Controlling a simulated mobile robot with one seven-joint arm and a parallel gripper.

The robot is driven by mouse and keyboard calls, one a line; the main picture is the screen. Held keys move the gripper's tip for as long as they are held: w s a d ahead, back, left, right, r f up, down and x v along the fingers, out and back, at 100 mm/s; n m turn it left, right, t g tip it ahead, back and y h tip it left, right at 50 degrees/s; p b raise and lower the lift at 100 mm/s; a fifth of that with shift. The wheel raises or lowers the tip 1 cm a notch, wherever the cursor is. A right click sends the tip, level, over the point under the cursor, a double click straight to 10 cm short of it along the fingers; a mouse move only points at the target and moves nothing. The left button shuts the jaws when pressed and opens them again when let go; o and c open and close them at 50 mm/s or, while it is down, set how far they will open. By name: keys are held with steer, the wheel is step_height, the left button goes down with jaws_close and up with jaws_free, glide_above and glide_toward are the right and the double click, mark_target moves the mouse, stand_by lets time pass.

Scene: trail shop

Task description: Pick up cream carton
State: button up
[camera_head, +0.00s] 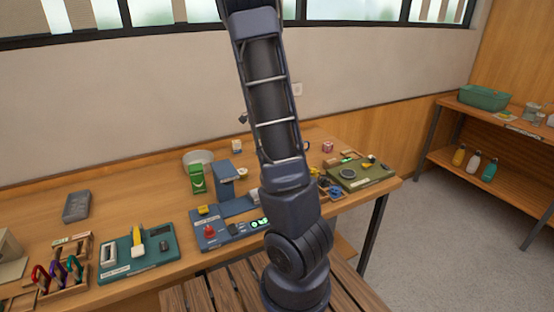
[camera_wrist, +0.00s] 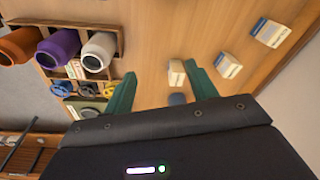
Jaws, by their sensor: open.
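In the wrist view, a small cream-white carton (camera_wrist: 176,73) stands on the wooden surface. It appears between the two green fingers of my gripper (camera_wrist: 160,70), closer to the right one. My gripper is open and nothing is held. The carton looks apart from both fingers, though its distance from them in depth is hard to tell. Two white cartons with blue labels, a nearer one (camera_wrist: 228,65) and a farther one (camera_wrist: 270,33), stand to its right. In the head view my arm runs up past the top edge, so my gripper is hidden there.
In the wrist view, a wooden rack (camera_wrist: 118,42) holds orange, purple and white bottles at the upper left. A dark rounded thing (camera_wrist: 177,99) lies just below the cream carton. The head view shows a long table (camera_head: 150,210) with several displays, and a shelf (camera_head: 460,170) at right.

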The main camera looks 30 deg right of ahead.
steer(key=w+d+f+m+h, duration=0.4)
steer(key=w+d+f, duration=0.2)
steer(key=w+d, duration=0.1)
steer(key=shift+g, duration=0.3)
steer(key=x, duration=1.1)
steer(key=shift+a+f, duration=0.15)
steer(key=shift+a, duration=0.1)
steer(key=shift+c, duration=0.5)
steer(key=c, duration=1)
